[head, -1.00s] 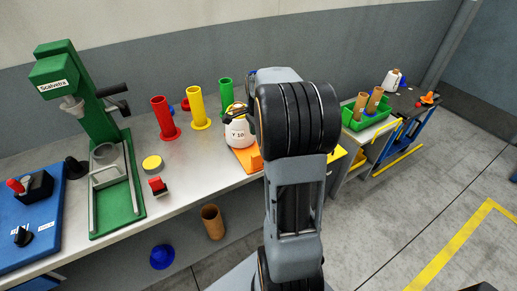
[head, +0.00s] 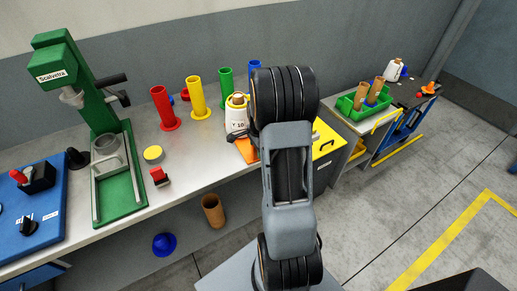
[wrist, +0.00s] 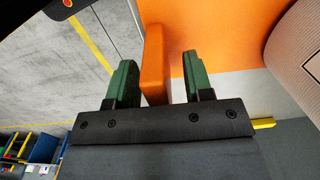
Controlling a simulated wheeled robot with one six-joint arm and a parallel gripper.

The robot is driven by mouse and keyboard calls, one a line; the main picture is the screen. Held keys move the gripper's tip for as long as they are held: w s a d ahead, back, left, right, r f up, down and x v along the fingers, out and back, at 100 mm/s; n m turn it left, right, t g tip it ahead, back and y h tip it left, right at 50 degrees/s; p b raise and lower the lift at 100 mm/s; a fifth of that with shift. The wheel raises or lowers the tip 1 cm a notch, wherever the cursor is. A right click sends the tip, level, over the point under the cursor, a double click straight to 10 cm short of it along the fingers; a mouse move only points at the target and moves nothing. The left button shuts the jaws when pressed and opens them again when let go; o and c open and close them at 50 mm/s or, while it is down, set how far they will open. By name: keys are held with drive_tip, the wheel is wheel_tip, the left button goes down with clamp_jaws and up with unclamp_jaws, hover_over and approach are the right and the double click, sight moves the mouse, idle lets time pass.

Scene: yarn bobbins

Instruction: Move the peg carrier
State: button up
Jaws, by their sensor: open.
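The peg carrier is an orange plate (head: 245,153) with a cone-shaped yarn bobbin (head: 237,117) marked "Y 10" standing on it, near the bench's front edge. My arm hides part of it in the head view. In the wrist view the orange plate (wrist: 222,28) fills the top, and its upright orange tab (wrist: 154,62) lies between the two green fingers of my gripper (wrist: 160,72). The fingers are open, with a gap visible on both sides of the tab. The bobbin's pale side (wrist: 303,62) shows at the right.
Red (head: 163,108), yellow (head: 197,98) and green (head: 226,88) posts stand behind and left of the carrier. A green press (head: 90,100) stands farther left. A green bin (head: 350,107) with cardboard tubes is on the station to the right. Open floor lies in front.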

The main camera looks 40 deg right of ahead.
drive_tip(key=shift+c, duration=0.4)
clamp_jaws()
drive_tip(key=shift+d, duration=0.1)
